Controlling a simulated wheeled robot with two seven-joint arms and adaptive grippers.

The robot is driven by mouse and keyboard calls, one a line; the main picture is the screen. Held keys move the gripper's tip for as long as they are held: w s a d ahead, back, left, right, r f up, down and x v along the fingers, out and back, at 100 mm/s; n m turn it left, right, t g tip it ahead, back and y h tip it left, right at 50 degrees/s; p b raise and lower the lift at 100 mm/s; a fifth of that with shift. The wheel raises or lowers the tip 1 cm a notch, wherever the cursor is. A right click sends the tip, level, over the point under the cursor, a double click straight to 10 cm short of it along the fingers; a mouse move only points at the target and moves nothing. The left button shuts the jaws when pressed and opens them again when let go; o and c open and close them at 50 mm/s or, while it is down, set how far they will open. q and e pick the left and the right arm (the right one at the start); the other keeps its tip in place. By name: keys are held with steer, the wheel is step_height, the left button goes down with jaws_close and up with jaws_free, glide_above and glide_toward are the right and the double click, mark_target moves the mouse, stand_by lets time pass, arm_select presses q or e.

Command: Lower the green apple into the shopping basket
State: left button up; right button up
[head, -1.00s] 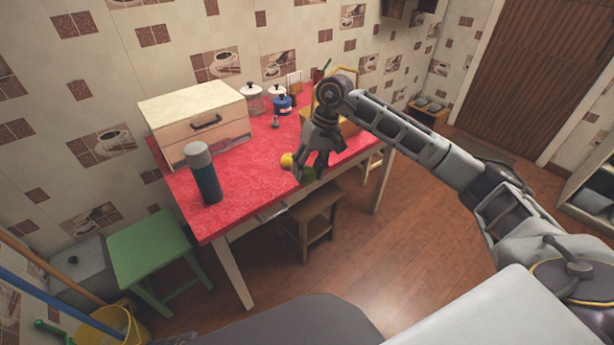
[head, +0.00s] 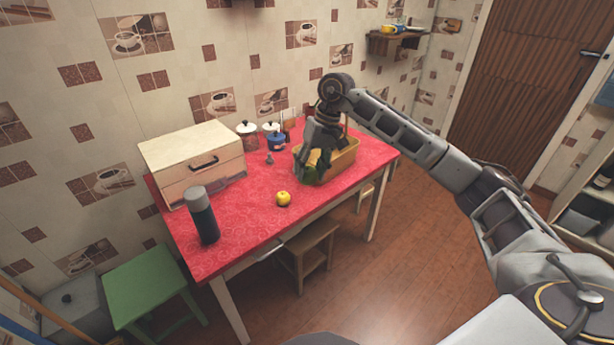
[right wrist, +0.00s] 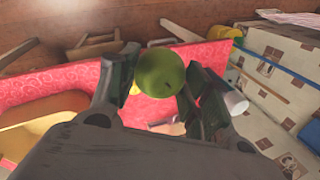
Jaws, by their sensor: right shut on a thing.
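My right gripper (head: 309,172) is shut on the green apple (right wrist: 160,73), which sits between its two fingers in the right wrist view. In the head view the apple is mostly hidden by the fingers. The yellow shopping basket (head: 345,160) stands on the red table, and my gripper overlaps its left end in that view. In the right wrist view the basket (right wrist: 32,135) is at the lower left, and the apple appears beside it. I cannot tell the apple's exact height. My left gripper is not in view.
A yellow fruit (head: 283,198) lies on the red table (head: 240,225) near its front edge. Several jars, including a blue one (head: 276,142), stand behind. A stool (head: 312,248) is at the front.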

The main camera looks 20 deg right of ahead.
steer(key=w+d+r+m+t+p, duration=0.1)
steer(key=w+d+r+m+p, duration=0.1)
steer(key=d+r+p, duration=0.6)
steer(key=w+d+r+m+p, duration=0.1)
steer(key=d+r+p, duration=0.25)
steer(key=r, duration=0.85)
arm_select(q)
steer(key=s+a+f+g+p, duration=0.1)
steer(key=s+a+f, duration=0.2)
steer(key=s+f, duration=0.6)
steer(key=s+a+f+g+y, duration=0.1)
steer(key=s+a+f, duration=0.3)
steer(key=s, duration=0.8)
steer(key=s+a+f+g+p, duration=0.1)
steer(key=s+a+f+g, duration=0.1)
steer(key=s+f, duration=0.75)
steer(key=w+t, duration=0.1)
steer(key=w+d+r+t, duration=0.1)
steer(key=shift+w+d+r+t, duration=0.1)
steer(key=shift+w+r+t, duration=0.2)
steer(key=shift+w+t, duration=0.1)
arm_select(e)
steer(key=d+m+t+h, duration=0.1)
steer(key=d+m+h, duration=0.3)
steer(key=d+m, duration=0.8)
steer(key=s+m, duration=0.1)
steer(key=m, duration=0.6)
steer(key=shift+r+t+h, duration=0.3)
steer(key=shift+t+h, duration=0.1)
steer(key=shift+m, duration=0.6)
